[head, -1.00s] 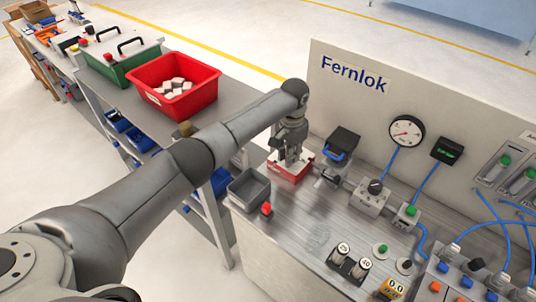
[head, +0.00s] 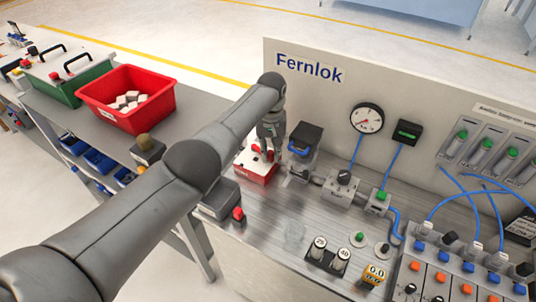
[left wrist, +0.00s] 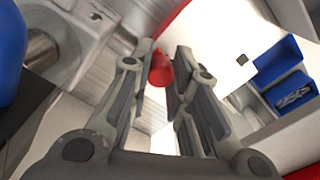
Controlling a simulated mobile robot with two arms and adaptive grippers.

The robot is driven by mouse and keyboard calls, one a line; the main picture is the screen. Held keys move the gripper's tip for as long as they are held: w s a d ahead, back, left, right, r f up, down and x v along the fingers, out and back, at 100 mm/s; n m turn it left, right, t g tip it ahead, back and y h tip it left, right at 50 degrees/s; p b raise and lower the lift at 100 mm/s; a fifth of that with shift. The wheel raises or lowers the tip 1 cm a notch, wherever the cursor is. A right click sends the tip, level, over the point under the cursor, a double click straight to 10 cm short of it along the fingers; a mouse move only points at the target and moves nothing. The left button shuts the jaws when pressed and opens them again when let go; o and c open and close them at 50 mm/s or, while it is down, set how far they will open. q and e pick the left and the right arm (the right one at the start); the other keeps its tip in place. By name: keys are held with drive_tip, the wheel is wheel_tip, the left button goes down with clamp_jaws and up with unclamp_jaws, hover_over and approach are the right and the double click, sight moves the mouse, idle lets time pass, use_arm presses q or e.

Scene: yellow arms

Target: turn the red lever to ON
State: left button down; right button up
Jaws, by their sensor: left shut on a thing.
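The red lever (head: 257,150) stands on a small box with a white top and red sides (head: 252,174), at the back left of the bench. My left gripper (head: 264,151) reaches down over this box and is shut on the lever. In the left wrist view the lever's round red end (left wrist: 161,70) sits between the two fingertips (left wrist: 163,74). The fingers hide part of the lever. I cannot read any ON mark. My right gripper is not in view.
A black device with a blue handle (head: 303,142) stands close to the right of the box. A grey bin (head: 220,200) lies in front, partly behind my left arm. A gauge (head: 366,118), valves and blue hoses are farther right.

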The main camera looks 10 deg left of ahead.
sight(271, 151)
use_arm(q)
drive_tip(key=shift+w+d, duration=0.1)
drive_tip(key=shift+w, duration=0.05)
idle(0.3)
drive_tip(key=c, duration=1.3)
unclamp_jaws()
wheel_tip(271, 151, up, 12)
